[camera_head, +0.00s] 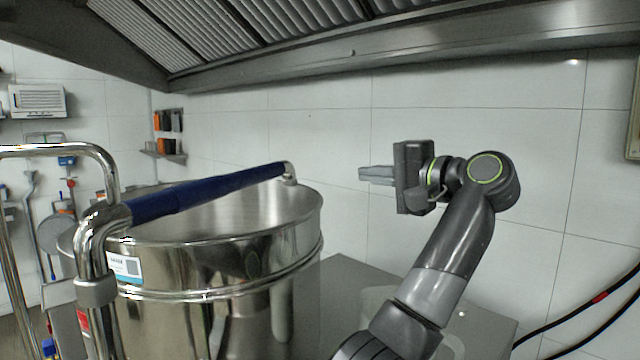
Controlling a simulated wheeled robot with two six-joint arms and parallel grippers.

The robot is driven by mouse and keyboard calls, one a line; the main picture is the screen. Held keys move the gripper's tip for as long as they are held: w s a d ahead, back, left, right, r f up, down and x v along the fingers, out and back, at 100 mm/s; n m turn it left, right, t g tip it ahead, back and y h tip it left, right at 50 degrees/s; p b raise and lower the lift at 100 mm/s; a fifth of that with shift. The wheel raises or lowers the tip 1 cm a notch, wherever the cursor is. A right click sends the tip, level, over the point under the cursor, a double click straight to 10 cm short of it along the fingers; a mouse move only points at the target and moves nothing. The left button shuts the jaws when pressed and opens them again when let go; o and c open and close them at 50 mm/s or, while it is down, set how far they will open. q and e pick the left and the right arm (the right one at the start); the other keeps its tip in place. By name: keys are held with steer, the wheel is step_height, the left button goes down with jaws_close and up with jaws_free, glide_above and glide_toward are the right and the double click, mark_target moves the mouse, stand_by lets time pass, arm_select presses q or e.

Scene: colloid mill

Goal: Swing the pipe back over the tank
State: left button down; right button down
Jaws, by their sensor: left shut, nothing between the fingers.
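The pipe (200,193) has a blue sleeve and shiny metal bends. It runs from a metal elbow at the left, across the open top of the steel tank (230,290). Its short downturned metal end is at the tank's far right rim. My left gripper (364,175) is shut and empty. It points left, to the right of the pipe's end, with a visible gap between them. My right gripper is not in view.
A steel table surface (345,275) lies right of the tank. A vent hood (400,60) hangs overhead before a white tiled wall. Black hoses (585,325) run at the lower right. An upright metal tube stands at the far left.

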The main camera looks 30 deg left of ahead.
arm_select(q)
steer(key=w+a+p, duration=0.1)
steer(key=a+p, duration=0.5)
steer(key=a, duration=0.7)
steer(key=shift+f, duration=0.45)
steer(key=shift+d, duration=0.15)
